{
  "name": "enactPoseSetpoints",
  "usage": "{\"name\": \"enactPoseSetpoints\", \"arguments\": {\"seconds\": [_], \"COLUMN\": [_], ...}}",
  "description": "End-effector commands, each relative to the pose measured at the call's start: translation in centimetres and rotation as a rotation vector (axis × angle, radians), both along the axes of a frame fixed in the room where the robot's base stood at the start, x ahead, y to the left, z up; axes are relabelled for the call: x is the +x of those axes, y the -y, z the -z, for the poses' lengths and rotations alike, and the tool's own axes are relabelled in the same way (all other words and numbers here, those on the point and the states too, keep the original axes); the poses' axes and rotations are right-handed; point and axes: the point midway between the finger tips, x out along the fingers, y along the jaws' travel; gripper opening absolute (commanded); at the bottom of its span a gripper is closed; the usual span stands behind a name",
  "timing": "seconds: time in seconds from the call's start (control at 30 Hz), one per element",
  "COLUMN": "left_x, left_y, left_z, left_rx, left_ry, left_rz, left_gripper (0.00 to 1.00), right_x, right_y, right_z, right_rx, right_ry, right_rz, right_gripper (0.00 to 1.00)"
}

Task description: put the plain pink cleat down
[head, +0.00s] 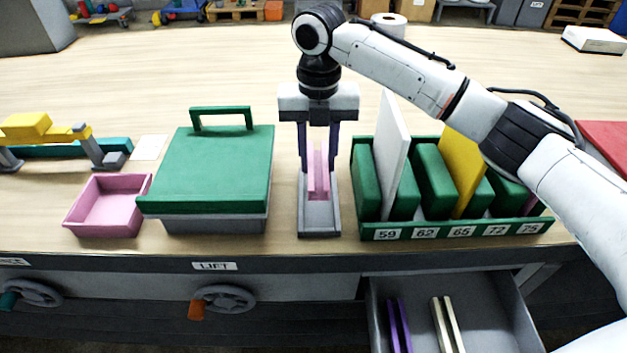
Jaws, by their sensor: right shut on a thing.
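The plain pink cleat (319,178) is upright between the fingers of my right gripper (319,160), which points straight down and is shut on it. The cleat is at a narrow grey stand (319,222) on the bench, between the green-lidded box and the green rack. Its lower end is inside the stand's outline; I cannot tell whether it touches the stand's floor. My left gripper is not in view.
The green rack (470,230) holds white and yellow panels at the right. A green-lidded box (208,165) and a pink tray (108,207) stand left. An open drawer (478,285) below holds purple (399,325) and cream (447,325) cleats.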

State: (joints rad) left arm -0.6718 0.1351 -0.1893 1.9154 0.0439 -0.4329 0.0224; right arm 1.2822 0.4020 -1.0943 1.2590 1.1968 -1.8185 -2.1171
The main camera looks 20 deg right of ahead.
Motion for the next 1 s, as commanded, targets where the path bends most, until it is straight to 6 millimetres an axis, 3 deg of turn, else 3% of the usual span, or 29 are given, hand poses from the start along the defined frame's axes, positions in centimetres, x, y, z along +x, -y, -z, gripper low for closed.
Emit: {"name": "enactPoseSetpoints", "arguments": {"seconds": [0.2, 0.5, 0.93, 0.97, 1.0], "left_x": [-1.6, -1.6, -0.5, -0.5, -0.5], "left_y": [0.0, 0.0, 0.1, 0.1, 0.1], "left_z": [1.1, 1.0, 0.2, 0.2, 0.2], "left_rx": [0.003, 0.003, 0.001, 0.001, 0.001], "left_ry": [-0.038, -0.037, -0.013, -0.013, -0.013], "left_rz": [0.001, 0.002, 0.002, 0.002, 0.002], "left_gripper": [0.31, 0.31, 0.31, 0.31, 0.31], "right_x": [0.0, 0.0, 0.0, 0.0, 0.0], "right_y": [0.0, 0.0, 0.0, 0.0, 0.0], "right_z": [2.6, 7.0, 7.7, 7.8, 7.8], "right_rx": [0.000, 0.000, 0.001, 0.001, 0.002], "right_ry": [-0.001, 0.000, 0.000, 0.000, 0.002], "right_rz": [0.001, 0.002, 0.001, 0.001, 0.001], "right_gripper": [0.08, 0.08, 0.08, 0.33, 0.39]}}
